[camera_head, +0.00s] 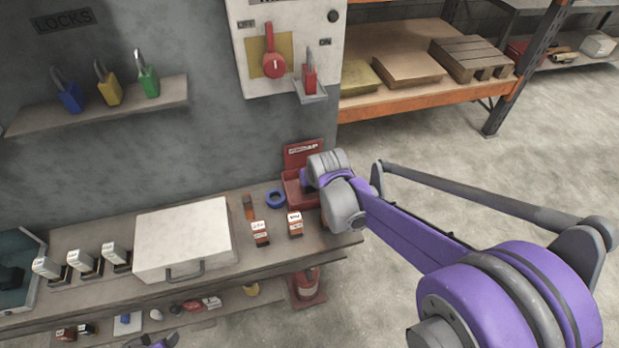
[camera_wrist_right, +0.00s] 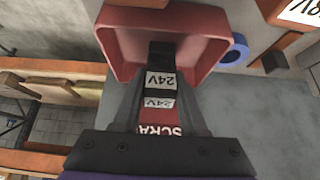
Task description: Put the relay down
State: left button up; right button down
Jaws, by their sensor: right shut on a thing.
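In the right wrist view, my right gripper (camera_wrist_right: 160,100) is shut on a relay (camera_wrist_right: 160,82), a dark block with white 24V labels. The relay is at the mouth of a red scrap bin (camera_wrist_right: 112,42); I cannot tell whether it touches the bin. In the head view, the red scrap bin (camera_head: 291,194) stands at the right end of the bench, and my right gripper (camera_head: 308,180) is over it. The wrist hides the relay there. A purple part of my own shows at the bottom edge, without left gripper fingers.
A white case (camera_head: 185,240) stands further left. A wall panel (camera_head: 290,50) with a red switch is above.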

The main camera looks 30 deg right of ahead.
jog(key=shift+w+d+r+g, duration=0.1)
jog(key=shift+w+g, duration=0.3)
jog(key=shift+g, duration=0.15)
jog(key=shift+w+d+r+g, duration=0.1)
jog(key=shift+w+g, duration=0.3)
jog(key=shift+g, duration=0.15)
jog(key=shift+f+y, duration=0.3)
jog(key=shift+f, duration=0.55)
jog(key=shift+s, duration=0.15)
jog(key=shift+f, duration=0.1)
jog(key=c, duration=0.9)
grip_release()
jog(key=shift+f, duration=0.15)
jog(key=o, duration=0.5)
jog(key=shift+c, duration=0.2)
